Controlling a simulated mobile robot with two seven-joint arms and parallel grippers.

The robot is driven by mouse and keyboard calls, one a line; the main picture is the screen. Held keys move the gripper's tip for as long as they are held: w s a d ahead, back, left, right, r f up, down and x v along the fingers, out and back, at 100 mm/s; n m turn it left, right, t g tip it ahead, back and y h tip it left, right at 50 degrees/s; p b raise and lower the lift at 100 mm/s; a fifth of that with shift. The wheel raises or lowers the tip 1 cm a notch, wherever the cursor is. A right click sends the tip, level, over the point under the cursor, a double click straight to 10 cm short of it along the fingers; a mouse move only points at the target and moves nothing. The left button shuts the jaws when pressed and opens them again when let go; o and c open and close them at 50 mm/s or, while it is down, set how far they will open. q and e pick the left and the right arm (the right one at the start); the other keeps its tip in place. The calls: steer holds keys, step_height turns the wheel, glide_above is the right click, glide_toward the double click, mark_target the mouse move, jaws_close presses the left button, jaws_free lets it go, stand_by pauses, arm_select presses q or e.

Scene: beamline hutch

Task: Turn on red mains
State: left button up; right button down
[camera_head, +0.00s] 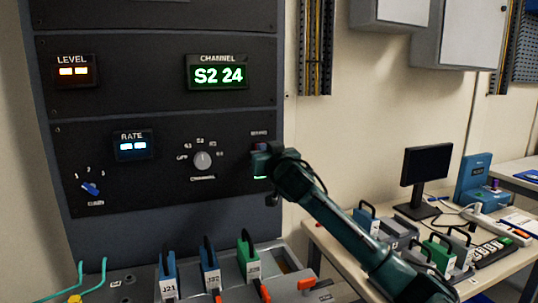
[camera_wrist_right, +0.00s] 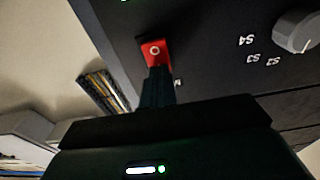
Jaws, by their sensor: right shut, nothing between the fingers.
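The red mains switch (camera_wrist_right: 154,53) is a red rocker with a white ring mark on the dark panel. It shows clearly in the right wrist view. In the head view it is mostly hidden behind my right gripper (camera_head: 262,160), below a small label at the panel's right edge. In the right wrist view my right gripper (camera_wrist_right: 157,82) is shut and empty. Its fingertips are at the lower edge of the red switch; I cannot tell whether they touch it. My left gripper is not in view.
The channel knob (camera_head: 203,160) is left of my gripper, with the blue gain knob (camera_head: 90,189) farther left. The channel display (camera_head: 218,74) reads S2 24. Several handled plug blocks (camera_head: 210,268) stand below the panel. A monitor (camera_head: 426,166) stands on the right bench.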

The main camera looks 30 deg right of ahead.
steer(key=b+v, duration=0.2)
steer(key=v, duration=1.1)
steer(key=shift+b, duration=0.3)
steer(key=shift+s, duration=0.1)
